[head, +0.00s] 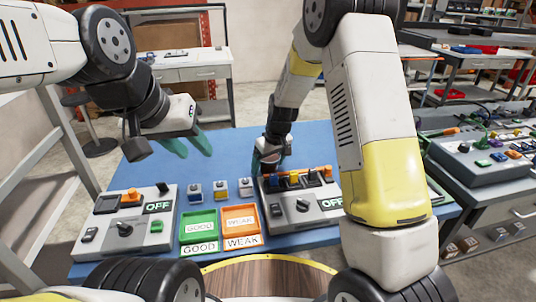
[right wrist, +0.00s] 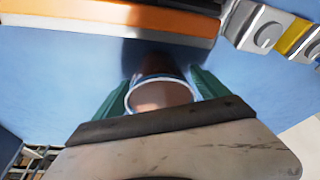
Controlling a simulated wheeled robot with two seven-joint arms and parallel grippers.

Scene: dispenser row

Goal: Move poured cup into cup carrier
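A round-ended cylindrical item (right wrist: 161,96), with a pale rim and a brownish-pink face, sits between the two green fingers of my right gripper (right wrist: 158,92) in the right wrist view. The fingers appear to press on its sides. I cannot tell for sure that it is a cup. In the head view my right gripper (head: 270,160) is low over the blue table, just behind the right grey box, and the item is mostly hidden there. My left gripper (head: 198,155) hangs above the table at the left, its green fingers apart and empty. No cup carrier is recognisable.
On the blue table (head: 222,145) stand a left grey box (head: 145,238) and a right grey box (head: 290,222), both marked OFF. Between them are a green GOOD tray (head: 199,211), an orange WEAK tray (head: 257,217) and small blocks (head: 221,191). The table behind the blocks is clear.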

